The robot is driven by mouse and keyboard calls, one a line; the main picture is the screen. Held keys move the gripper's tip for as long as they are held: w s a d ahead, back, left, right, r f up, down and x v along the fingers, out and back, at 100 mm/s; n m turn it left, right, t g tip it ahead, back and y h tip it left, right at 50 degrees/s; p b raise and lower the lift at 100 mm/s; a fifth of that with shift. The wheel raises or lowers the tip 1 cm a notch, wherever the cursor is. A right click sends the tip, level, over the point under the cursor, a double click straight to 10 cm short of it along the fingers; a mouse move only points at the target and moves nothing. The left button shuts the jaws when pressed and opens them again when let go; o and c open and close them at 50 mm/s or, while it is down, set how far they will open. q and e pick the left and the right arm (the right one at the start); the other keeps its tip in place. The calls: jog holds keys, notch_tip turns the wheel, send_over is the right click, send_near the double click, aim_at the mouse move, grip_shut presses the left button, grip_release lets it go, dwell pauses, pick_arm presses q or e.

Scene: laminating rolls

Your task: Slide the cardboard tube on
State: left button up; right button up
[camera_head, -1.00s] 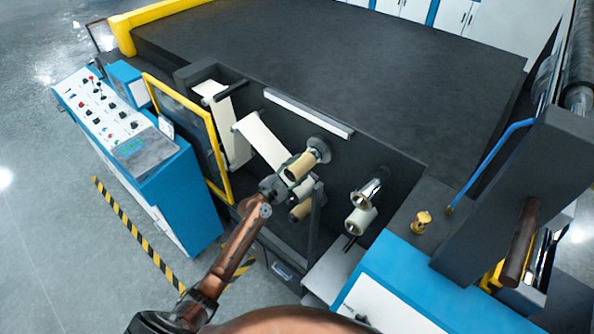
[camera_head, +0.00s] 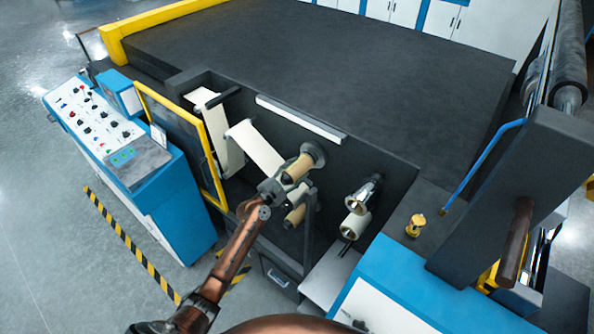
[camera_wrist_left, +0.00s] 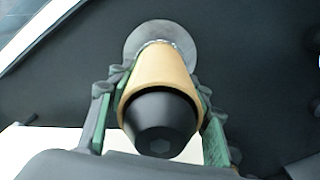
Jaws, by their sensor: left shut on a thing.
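The tan cardboard tube (camera_head: 297,168) sits around a spindle on the dark machine front, near a round grey flange (camera_head: 314,153). In the left wrist view the tube (camera_wrist_left: 161,72) has the dark tapered spindle end (camera_wrist_left: 160,125) showing out of its near opening. The grey flange (camera_wrist_left: 140,38) is right behind its far end; I cannot tell whether they touch. My left gripper (camera_head: 284,178) is shut on the tube, with green-padded fingers (camera_wrist_left: 160,105) on both sides. My right gripper is not in view.
A white web (camera_head: 255,145) runs down towards the tube. A second tan roll (camera_head: 295,214) is just below, by a dark upright bar. A shiny spindle and pale roll (camera_head: 355,226) are to the right. A yellow-framed door (camera_head: 212,160) stands open at left.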

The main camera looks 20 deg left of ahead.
aim_at(283, 182)
pick_arm(q)
jog(key=o, duration=1.2)
jog(key=shift+o, duration=0.2)
